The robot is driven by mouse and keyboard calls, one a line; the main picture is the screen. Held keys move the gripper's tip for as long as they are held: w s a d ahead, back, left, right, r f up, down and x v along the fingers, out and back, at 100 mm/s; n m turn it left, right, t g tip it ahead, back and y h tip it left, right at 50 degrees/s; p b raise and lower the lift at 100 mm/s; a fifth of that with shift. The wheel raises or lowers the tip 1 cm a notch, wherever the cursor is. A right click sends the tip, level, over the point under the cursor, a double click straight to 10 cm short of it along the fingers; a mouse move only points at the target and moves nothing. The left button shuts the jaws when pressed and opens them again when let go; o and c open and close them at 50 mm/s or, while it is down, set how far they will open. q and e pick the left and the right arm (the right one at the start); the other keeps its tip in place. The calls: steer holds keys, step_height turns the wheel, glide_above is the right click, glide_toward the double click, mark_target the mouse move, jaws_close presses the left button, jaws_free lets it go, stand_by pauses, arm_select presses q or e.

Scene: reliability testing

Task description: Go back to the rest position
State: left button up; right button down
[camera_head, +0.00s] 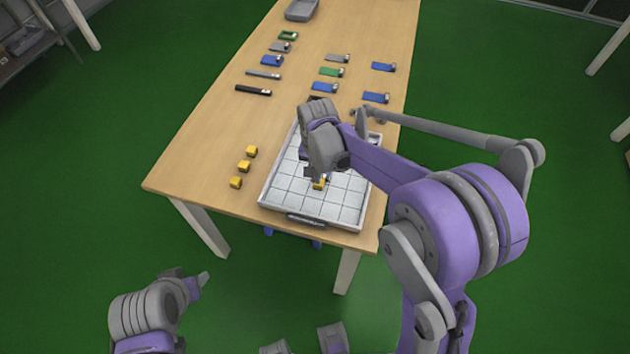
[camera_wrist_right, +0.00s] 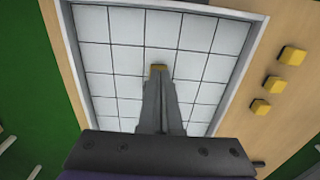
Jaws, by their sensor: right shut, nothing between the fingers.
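My right gripper (camera_head: 316,175) is over the white gridded tray (camera_head: 276,187) on the wooden table. In the right wrist view its fingers (camera_wrist_right: 159,82) are shut together with nothing between them. A yellow cube (camera_wrist_right: 158,68) lies in the tray just beyond the fingertips; it also shows in the head view (camera_head: 319,185). I cannot tell whether the fingertips touch it. My left gripper (camera_head: 203,281) is low at the lower left, off the table; whether it is open or shut is not clear.
Several yellow cubes (camera_head: 244,166) stand in a row on the table (camera_head: 195,165) left of the tray. Blue, green, grey and black items (camera_head: 324,87) lie farther back. A grey bin (camera_head: 301,10) stands at the far end. Green floor surrounds the table.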

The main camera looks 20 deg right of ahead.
arm_select(q)
steer(key=r, duration=0.1)
steer(key=a+r+p, duration=0.1)
steer(key=r, duration=0.1)
steer(key=shift+w+p, duration=0.2)
steer(key=shift+p, duration=0.1)
arm_select(e)
step_height(320, 180, up, 5)
steer(key=shift+f, duration=0.2)
arm_select(q)
steer(key=shift+d, duration=0.1)
arm_select(e)
steer(key=s+r+n+t, duration=0.2)
steer(key=s+n, duration=0.1)
steer(key=s, duration=0.7)
steer(key=s+d+r+n+t, duration=0.1)
steer(key=s+r+n+t, duration=0.1)
steer(key=s, duration=0.8)
steer(key=shift+s+d+r+n+t, duration=0.15)
steer(key=shift+d+r+n+t, duration=0.05)
steer(key=shift+n+t, duration=0.65)
